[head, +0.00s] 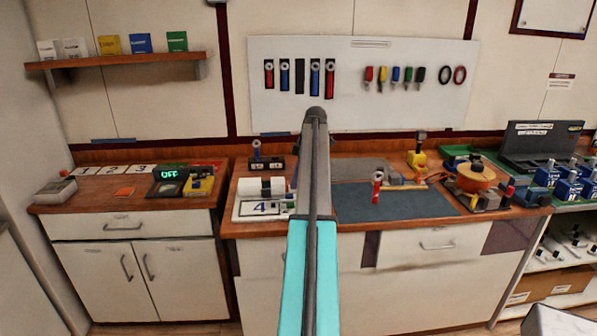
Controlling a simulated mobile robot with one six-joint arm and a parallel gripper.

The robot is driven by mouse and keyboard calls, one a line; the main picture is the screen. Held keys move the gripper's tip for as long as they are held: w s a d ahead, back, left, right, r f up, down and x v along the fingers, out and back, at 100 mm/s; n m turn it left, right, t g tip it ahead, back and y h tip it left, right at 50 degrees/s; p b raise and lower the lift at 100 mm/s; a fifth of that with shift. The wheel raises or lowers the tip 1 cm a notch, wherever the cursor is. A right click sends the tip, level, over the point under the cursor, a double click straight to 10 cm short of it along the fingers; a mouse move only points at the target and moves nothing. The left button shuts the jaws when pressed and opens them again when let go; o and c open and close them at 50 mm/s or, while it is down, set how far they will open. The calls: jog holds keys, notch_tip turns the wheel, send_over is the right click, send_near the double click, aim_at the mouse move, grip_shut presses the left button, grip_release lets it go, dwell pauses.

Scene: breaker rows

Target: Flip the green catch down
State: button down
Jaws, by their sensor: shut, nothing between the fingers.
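I cannot make out a green catch in the head view. My arm, turquoise and grey, reaches up the middle of the picture and covers part of the bench behind it. Its far end stands in front of the lower part of the white wall panel (350,105). My gripper is not visible beyond the arm. Green spots that do show are a green-handled item (408,75) hanging on the panel and a lit green "OFF" display (172,173) on the left bench.
Several red, blue and black pieces (284,74) hang on the panel. The wooden bench carries a dark mat (400,205), a small red upright item (377,187), a yellow block (416,160) and an orange reel (475,175). A shelf (125,60) with small boxes is upper left.

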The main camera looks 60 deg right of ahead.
jog(key=p, duration=0.1)
send_over(290, 205)
jog(key=f, duration=0.3)
jog(key=d+f, duration=0.1)
jog(key=shift+s+f, duration=0.15)
jog(key=shift+s, duration=0.25)
jog(key=shift+f+p, duration=0.4)
jog(key=shift+f, duration=0.85)
